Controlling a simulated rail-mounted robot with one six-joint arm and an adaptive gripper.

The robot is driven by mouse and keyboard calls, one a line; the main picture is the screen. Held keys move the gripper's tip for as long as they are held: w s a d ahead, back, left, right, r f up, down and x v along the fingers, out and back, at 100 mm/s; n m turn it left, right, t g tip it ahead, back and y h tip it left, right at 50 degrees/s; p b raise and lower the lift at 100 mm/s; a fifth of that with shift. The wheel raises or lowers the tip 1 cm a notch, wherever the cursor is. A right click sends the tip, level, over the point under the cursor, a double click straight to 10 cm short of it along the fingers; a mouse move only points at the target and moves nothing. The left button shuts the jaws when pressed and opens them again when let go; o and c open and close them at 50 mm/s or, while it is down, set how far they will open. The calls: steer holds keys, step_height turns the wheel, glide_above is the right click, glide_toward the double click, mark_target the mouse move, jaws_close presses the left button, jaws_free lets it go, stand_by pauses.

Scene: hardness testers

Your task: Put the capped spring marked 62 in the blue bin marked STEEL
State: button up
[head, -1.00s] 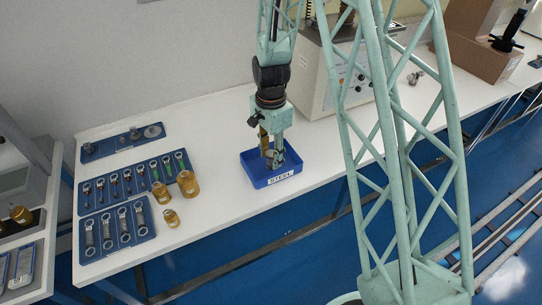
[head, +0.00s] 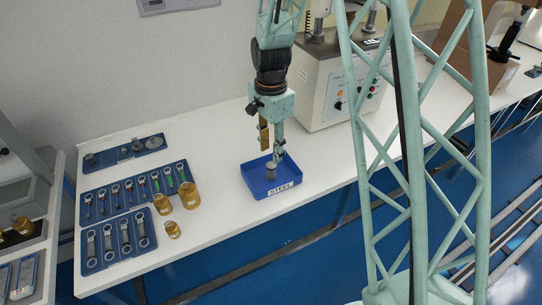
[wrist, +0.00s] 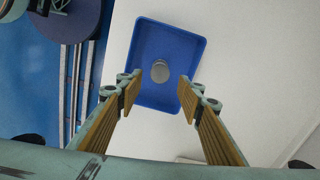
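The blue bin marked STEEL (head: 252,182) stands on the white bench, and its label faces the front edge. A grey capped cylinder, seemingly the spring (head: 271,171), stands inside the bin; its number cannot be read. The wrist view shows its round grey top (wrist: 160,70) near the middle of the bin (wrist: 190,42). My gripper (head: 271,151) is above the bin, with its fingers apart and nothing between them. In the wrist view my gripper (wrist: 160,85) shows two wide-open tan-padded fingers on either side of the spring, not touching it.
Left on the bench are blue trays with ring-ended tools (head: 117,241) and small tools (head: 130,192), and a tray of grey pieces (head: 125,150). Brass cylinders (head: 189,194) stand beside them. A grey tester (head: 340,85) stands behind the bin to the right.

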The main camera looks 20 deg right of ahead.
steer(key=shift+r, duration=1.65)
steer(key=s+r+n+t, duration=0.1)
steer(key=s+r+n, duration=0.2)
steer(key=s+r, duration=0.6)
steer(key=s+r+n+t, duration=0.1)
steer(key=s+r+n, duration=0.4)
steer(key=r, duration=0.8)
steer(key=s+r+n+t, duration=0.1)
steer(key=s+r+n, duration=0.2)
steer(key=s, duration=0.9)
steer(key=s+r+n+t, duration=0.1)
steer(key=s+r+n, duration=0.2)
steer(key=s, duration=0.9)
steer(key=shift+r, duration=1.3)
